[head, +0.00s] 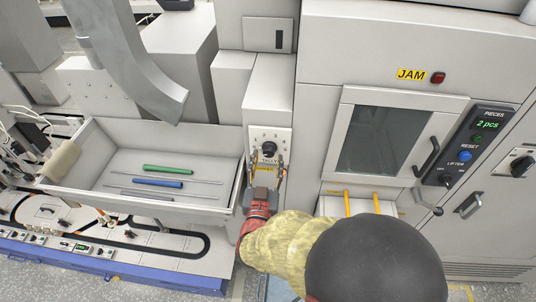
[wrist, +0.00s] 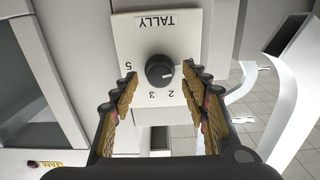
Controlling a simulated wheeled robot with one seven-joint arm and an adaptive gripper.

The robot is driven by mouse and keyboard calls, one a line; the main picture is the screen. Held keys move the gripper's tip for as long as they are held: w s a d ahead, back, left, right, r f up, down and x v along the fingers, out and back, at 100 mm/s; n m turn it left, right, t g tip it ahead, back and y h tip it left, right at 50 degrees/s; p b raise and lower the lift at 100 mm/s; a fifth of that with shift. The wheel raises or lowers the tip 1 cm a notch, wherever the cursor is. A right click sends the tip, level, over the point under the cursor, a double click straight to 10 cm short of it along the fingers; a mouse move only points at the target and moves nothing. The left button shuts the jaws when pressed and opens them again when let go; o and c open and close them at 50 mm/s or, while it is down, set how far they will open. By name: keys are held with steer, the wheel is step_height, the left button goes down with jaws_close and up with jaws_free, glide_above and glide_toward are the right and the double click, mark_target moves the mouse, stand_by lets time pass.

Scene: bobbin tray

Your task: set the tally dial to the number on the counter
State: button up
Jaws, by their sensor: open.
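The tally dial (head: 269,148) is a round black knob on a pale plate marked TALLY. In the wrist view the knob (wrist: 160,71) shows near the middle, with the lettering upside down. I can read 5, 3 and 2 around it; other numbers are hidden by my fingers. A small pale mark shows on the knob's right side, and the number there is covered. The counter (head: 487,125), labelled PIECES, reads 2 pcs. My gripper (head: 267,163) is open in front of the dial, its fingers (wrist: 160,82) at either side of the knob, apart from it.
A bobbin tray (head: 75,152) with green, blue and grey rods lies left of the dial. Right of it stands a cabinet with a window (head: 385,138), a door handle and a JAM label (head: 411,75). RESET and LIFTER controls (head: 464,156) sit under the counter.

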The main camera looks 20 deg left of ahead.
steer(key=shift+x, duration=1.35)
steer(key=shift+c, duration=1)
steer(key=c, duration=1)
steer(key=shift+o, duration=0.2)
